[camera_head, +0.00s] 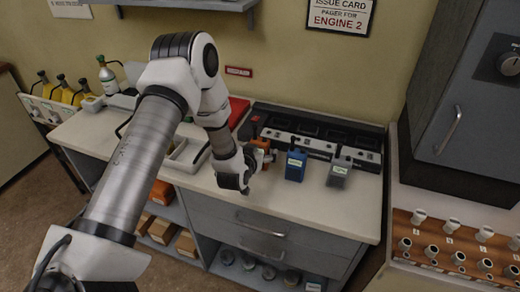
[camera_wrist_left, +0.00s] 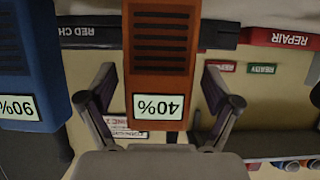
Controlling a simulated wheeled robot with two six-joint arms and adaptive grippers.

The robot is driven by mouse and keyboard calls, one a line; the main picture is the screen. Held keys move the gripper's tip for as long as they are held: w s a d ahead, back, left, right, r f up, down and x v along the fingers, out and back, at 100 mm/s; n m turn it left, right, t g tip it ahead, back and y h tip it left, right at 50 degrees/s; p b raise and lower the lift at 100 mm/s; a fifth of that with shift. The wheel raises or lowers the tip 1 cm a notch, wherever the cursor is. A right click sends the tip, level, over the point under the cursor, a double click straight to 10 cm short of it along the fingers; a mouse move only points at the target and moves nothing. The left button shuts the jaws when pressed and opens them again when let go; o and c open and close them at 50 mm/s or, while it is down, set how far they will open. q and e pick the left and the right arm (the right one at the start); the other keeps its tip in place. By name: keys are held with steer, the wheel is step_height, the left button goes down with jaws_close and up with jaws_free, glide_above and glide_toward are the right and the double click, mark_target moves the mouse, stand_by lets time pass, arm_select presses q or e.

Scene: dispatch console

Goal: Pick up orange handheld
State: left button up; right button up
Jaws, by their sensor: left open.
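The orange handheld (camera_head: 262,145) stands on the white counter, partly hidden behind my left gripper (camera_head: 240,172). In the left wrist view, the orange handheld (camera_wrist_left: 163,65) fills the middle, upside down, with a label reading 40%. My left gripper (camera_wrist_left: 158,90) is open there, with one finger on each side of the handheld and visible gaps between. I cannot tell how far the fingertips reach along it. My right gripper is in neither view.
A blue handheld (camera_head: 296,165) stands close to the right of the orange one; the left wrist view shows it too (camera_wrist_left: 32,70). A grey handheld (camera_head: 338,174) is further right. A dark charger row (camera_head: 318,143) lies behind. The counter's front right (camera_head: 320,215) is clear.

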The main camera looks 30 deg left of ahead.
arm_select(q)
steer(key=shift+w+f, duration=0.15)
steer(key=shift+w, duration=0.15)
steer(key=shift+s, duration=0.1)
steer(key=shift+s+r, duration=0.25)
steer(key=shift+r, duration=0.05)
steer(key=c, duration=0.3)
steer(key=shift+s+d+r, duration=0.1)
steer(key=shift+s+d, duration=0.05)
steer(key=c, duration=1.1)
steer(key=shift+c, duration=0.4)
